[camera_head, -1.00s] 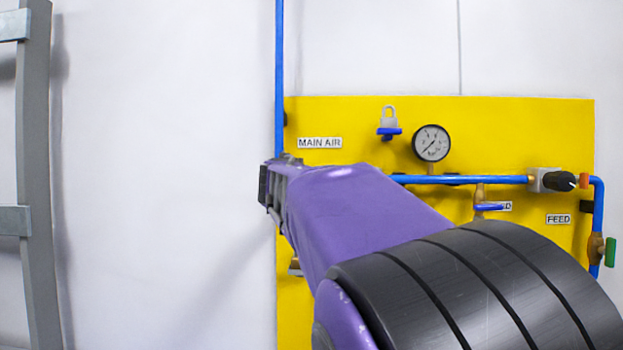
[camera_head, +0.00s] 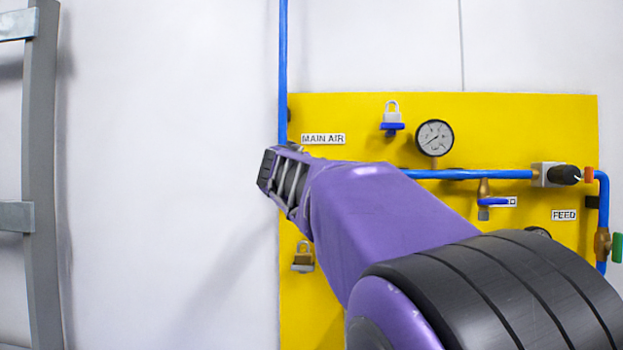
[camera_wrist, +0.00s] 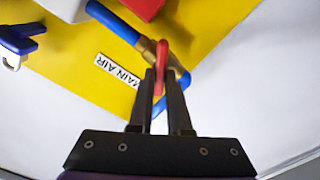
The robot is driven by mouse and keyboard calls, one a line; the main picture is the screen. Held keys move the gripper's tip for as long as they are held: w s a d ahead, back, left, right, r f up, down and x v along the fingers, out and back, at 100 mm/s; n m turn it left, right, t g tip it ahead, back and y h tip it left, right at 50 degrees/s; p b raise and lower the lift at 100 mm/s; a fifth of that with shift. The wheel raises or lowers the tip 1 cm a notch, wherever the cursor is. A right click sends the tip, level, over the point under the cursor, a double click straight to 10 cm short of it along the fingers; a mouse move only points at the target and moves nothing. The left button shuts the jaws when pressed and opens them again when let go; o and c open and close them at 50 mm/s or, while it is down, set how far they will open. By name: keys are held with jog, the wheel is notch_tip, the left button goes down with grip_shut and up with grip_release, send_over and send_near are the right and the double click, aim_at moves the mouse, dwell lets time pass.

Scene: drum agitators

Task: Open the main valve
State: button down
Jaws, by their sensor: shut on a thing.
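The main valve, a brass body (camera_wrist: 182,78) with a red handle (camera_wrist: 162,52), sits in the blue pipe beside the MAIN AIR label (camera_wrist: 118,72) in the wrist view. My gripper (camera_wrist: 161,82) is shut on the red handle, with one dark finger on each side of it. In the head view my purple arm and wrist hide the valve and the fingertips. The MAIN AIR label (camera_head: 323,139) shows there just above my wrist. The handle's exact angle to the pipe is hard to judge.
A yellow panel (camera_head: 350,115) carries a gauge (camera_head: 435,138), a blue-and-grey padlock (camera_head: 392,118), and a brass padlock (camera_head: 303,258) below my wrist. A blue-handled valve (camera_head: 488,201) and a green-handled valve (camera_head: 616,247) are at right. A grey ladder (camera_head: 38,180) stands far left.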

jog(key=n, duration=1.1)
jog(key=shift+a+f+b, duration=0.15)
jog(key=shift+f+b, duration=0.1)
jog(key=shift+b, duration=0.1)
jog(key=shift+n, duration=0.3)
jog(key=c, duration=0.9)
grip_release()
jog(key=shift+o, duration=0.2)
jog(key=shift+s+f, duration=0.1)
